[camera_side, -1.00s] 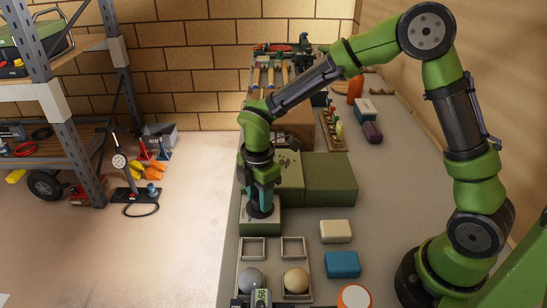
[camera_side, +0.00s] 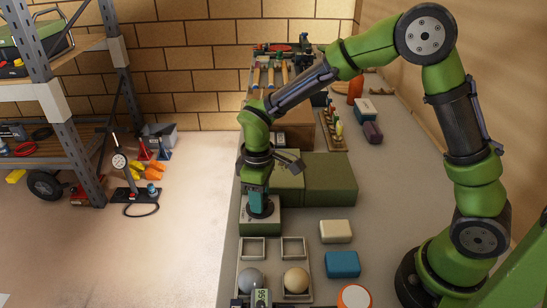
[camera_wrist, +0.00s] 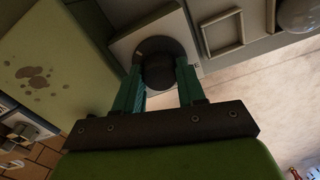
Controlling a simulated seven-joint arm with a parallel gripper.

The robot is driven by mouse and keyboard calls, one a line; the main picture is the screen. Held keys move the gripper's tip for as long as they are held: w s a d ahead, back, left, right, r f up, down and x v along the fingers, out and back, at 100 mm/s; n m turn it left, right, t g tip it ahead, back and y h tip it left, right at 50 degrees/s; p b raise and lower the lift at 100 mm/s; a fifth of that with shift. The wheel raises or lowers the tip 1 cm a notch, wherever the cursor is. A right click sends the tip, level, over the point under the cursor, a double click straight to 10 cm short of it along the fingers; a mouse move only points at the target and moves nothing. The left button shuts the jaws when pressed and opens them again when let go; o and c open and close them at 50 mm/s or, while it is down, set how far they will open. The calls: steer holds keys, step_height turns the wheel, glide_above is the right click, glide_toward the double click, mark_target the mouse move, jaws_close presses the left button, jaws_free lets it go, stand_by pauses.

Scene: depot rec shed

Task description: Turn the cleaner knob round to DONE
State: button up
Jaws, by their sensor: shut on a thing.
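The cleaner knob is dark and round (camera_side: 262,213), on the top of a low green box (camera_side: 262,229) at the counter's left edge. My gripper (camera_side: 257,204) points down and is shut on the knob. In the wrist view the green fingers (camera_wrist: 159,78) stand on either side of the dark knob (camera_wrist: 158,52), which sits on a pale square plate (camera_wrist: 124,46). A small light mark shows on the knob's dark disc at its upper left. No DONE lettering can be read in either view, so I cannot tell the knob's setting.
A large green box (camera_side: 330,180) stands close behind the knob. In front is a tray (camera_side: 274,270) with a grey ball and a cream ball. A cream block (camera_side: 335,231) and a blue block (camera_side: 342,264) lie to the right. The counter drops off at the left.

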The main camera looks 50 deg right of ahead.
steer(key=m, duration=0.4)
steer(key=shift+m, duration=0.3)
steer(key=m, duration=0.3)
steer(key=shift+m, duration=0.4)
steer(key=m, duration=1)
steer(key=shift+m, duration=0.4)
steer(key=m, duration=0.3)
steer(key=shift+m, duration=0.3)
steer(key=m, duration=0.3)
steer(key=shift+m, duration=2.2)
